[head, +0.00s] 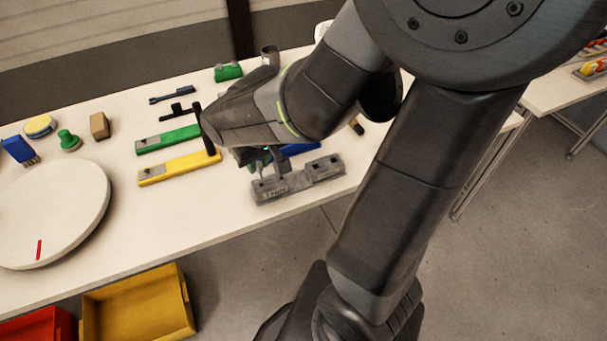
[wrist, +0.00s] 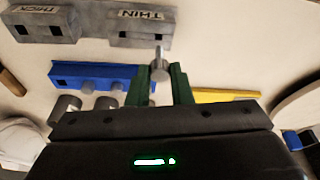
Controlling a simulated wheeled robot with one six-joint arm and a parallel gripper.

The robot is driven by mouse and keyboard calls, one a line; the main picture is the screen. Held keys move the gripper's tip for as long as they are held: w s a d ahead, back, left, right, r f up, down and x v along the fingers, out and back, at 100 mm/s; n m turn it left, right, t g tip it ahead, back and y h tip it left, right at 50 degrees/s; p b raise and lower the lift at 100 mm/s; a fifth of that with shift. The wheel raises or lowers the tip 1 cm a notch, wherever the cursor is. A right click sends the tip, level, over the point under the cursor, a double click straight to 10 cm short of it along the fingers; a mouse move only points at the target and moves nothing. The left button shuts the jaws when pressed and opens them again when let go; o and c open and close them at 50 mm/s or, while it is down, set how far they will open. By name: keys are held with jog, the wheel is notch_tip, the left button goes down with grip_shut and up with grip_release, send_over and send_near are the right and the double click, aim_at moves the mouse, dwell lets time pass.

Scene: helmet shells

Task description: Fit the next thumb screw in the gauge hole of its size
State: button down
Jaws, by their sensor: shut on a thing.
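My gripper (wrist: 159,82) has green fingers shut on a grey thumb screw (wrist: 159,63); its slim shank points away from the fingers. The grey gauge has a block marked THIN (wrist: 142,25) and a block marked THICK (wrist: 42,26), each with dark square openings. The shank tip shows close to the THIN block's edge in the wrist view; I cannot tell whether they touch. In the head view my gripper (head: 266,158) is just behind the gauge's THIN end (head: 275,189), and the arm hides most of the screw.
A blue bar (wrist: 68,76) with grey round knobs lies beside the gripper. A yellow bar (head: 180,168) and a green bar (head: 168,140) lie left of it. A white round disc (head: 60,205) is at the left. The gauge is near the table's front edge.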

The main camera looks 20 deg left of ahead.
jog(key=shift+f+b, duration=0.6)
jog(key=shift+f, duration=0.05)
jog(key=shift+f+b, duration=0.6)
jog(key=shift+f, duration=0.15)
dwell(1.3)
jog(key=shift+r, duration=0.2)
jog(key=shift+r+p, duration=1.2)
jog(key=shift+r, duration=0.05)
jog(key=w+d, duration=0.9)
jog(key=w, duration=0.1)
jog(key=shift+w+p, duration=0.35)
jog(key=shift+p, duration=0.05)
